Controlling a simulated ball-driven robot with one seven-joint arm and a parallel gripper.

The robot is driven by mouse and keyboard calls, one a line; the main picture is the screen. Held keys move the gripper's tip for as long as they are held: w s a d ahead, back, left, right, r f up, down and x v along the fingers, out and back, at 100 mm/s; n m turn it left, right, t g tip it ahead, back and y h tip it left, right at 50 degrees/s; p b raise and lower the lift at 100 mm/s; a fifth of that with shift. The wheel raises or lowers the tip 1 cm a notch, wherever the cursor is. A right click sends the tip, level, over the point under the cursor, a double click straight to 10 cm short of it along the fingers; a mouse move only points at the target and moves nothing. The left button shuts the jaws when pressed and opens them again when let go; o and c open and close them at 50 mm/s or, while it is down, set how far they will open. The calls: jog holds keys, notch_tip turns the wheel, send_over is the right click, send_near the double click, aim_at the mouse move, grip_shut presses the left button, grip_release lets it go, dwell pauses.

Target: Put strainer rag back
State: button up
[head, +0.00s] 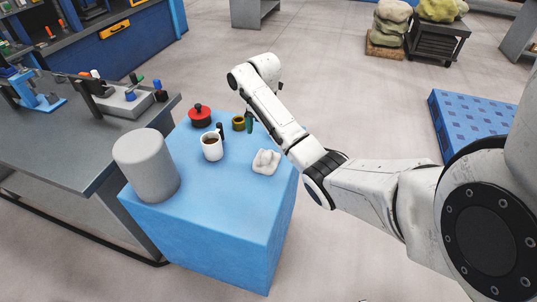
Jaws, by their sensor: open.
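A white, crumpled rag-like lump (265,161) lies on the light blue block (225,225), near its right edge. A small yellow-brown ring-shaped thing (238,123), possibly the strainer, sits farther back on the block. My arm reaches in from the right and bends down over the block's back right side. My gripper (249,116) is mostly hidden by my forearm; only a small dark part shows beside the yellow-brown thing, behind and left of the white lump. It appears open and apart from the lump. I see nothing held.
A large grey cylinder (146,165) stands at the block's left. A grey workbench (70,145) adjoins the left side. The block's front is clear.

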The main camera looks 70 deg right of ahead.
jog(key=a+f+m, duration=0.2)
jog(key=a+f, duration=0.1)
jog(key=a, duration=0.5)
jog(key=w+a+f+m+t, duration=0.1)
jog(key=a+f+m, duration=0.1)
jog(key=a, duration=0.6)
jog(key=a+f+m+y, duration=0.1)
jog(key=a+f+m, duration=0.2)
jog(key=a, duration=0.5)
jog(key=shift+w+a+f, duration=0.3)
jog(key=shift+a+f, duration=0.1)
jog(key=shift+f, duration=0.2)
jog(key=s+a+f+m, duration=0.2)
jog(key=s+a+m, duration=0.4)
jog(key=s+a, duration=0.25)
jog(key=s+a+r+m+h, duration=0.1)
jog(key=s+a+m, duration=0.1)
jog(key=s+m, duration=0.4)
jog(key=s, duration=0.4)
jog(key=shift+s+r, duration=0.25)
jog(key=shift+s, duration=0.1)
